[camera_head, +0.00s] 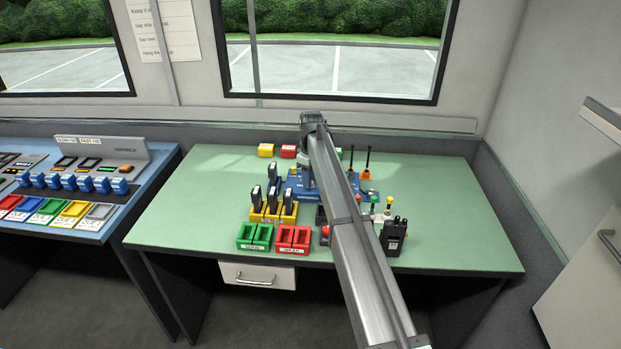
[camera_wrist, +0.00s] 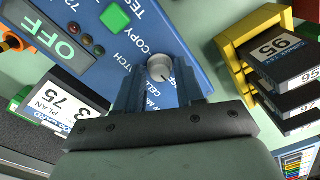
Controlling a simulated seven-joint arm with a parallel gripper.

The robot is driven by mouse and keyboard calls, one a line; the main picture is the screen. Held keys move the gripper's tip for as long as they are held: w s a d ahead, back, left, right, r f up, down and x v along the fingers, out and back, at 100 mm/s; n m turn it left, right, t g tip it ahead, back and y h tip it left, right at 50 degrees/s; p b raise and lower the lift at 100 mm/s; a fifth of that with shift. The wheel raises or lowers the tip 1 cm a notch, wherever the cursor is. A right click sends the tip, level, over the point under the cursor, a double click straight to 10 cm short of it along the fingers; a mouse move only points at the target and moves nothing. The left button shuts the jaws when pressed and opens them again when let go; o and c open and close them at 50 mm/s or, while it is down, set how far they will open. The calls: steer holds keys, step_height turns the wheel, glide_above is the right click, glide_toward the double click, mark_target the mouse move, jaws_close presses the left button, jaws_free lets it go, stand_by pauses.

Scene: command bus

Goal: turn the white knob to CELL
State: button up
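The white knob (camera_wrist: 160,68) sits on a blue panel (camera_wrist: 70,15) and shows at the top of the gap between my fingers in the wrist view. A dark pointer line on it runs toward the lower right. Lettering around it includes COPY, and CELL partly hidden between the fingers. My gripper (camera_wrist: 160,80) has one finger on each side of the knob, close to its edges; I cannot tell if they touch it. In the head view my arm covers much of the blue panel (camera_head: 325,194) and hides the knob.
A yellow rack with dark cartridges (camera_wrist: 245,45) stands to the right in the wrist view. Red trays (camera_head: 293,240), green trays (camera_head: 255,237) and a black radio (camera_head: 393,237) stand near the table's front. The table's left side is clear.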

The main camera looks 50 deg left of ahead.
jaws_close()
steer(key=shift+m, duration=0.3)
steer(key=m, duration=1.1)
stand_by(0.4)
stand_by(0.3)
steer(key=shift+o, duration=1.4)
jaws_free()
